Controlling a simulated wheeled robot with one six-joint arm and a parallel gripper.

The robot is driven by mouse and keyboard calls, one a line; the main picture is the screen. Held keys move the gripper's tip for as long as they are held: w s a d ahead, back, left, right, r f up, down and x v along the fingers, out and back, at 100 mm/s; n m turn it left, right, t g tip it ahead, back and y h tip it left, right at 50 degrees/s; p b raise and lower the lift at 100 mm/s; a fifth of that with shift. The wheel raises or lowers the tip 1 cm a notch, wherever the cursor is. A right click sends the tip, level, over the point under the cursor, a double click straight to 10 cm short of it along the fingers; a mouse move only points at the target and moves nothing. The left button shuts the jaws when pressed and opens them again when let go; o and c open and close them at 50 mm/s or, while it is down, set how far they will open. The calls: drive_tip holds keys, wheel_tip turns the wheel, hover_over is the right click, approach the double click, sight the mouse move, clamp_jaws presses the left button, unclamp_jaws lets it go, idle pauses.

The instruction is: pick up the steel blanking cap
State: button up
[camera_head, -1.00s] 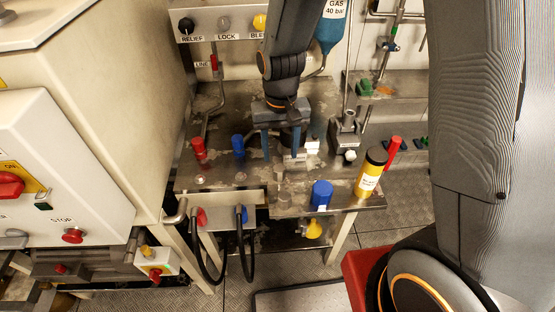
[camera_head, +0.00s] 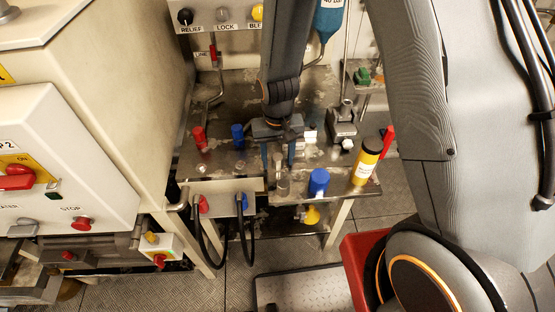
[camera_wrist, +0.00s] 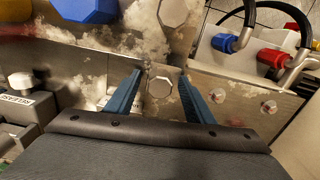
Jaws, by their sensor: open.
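My gripper (camera_head: 278,164) is open and points down over the steel bench (camera_head: 225,168). In the wrist view its two blue fingers (camera_wrist: 160,73) stand on either side of a small many-sided steel piece (camera_wrist: 160,87), which looks like the steel blanking cap. The fingers appear apart from it, and their height over it is hard to judge. A second steel piece, an upright cylinder (camera_head: 282,188), stands nearer the bench front; its top shows in the wrist view (camera_wrist: 172,12). Which of the two is the cap is not certain.
A blue cap (camera_head: 319,182) and a yellow bottle (camera_head: 365,163) stand to the right. A red fitting (camera_head: 200,139) and a blue fitting (camera_head: 238,136) stand to the left. A steel vise-like block (camera_head: 343,122) is behind right. Black hoses (camera_head: 240,235) hang at the front.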

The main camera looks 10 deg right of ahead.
drive_tip(key=c, duration=1.1)
drive_tip(key=shift+c, duration=0.2)
drive_tip(key=shift+r, duration=0.1)
